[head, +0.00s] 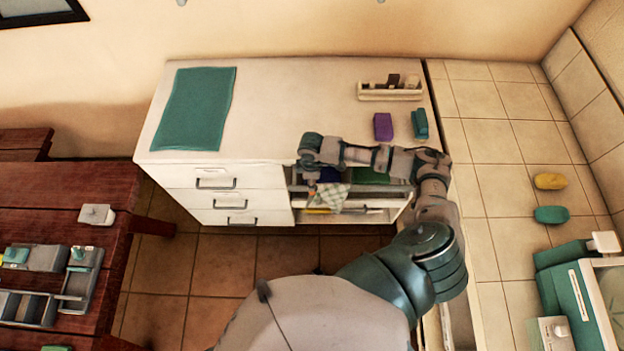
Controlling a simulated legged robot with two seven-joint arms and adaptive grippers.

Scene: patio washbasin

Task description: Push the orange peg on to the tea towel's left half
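My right gripper (311,176) points down just above and left of the cloth, at the cabinet's front edge. Its fingers are small and partly hidden by the wrist, so their opening is unclear. My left gripper is not in view.
A flat teal cloth (195,108) lies on the cabinet top (290,100). A purple block (383,126), a teal block (419,124) and a small tray (390,96) stand at its right. A red wooden table (60,222) is at left, a tiled counter (500,190) at right.

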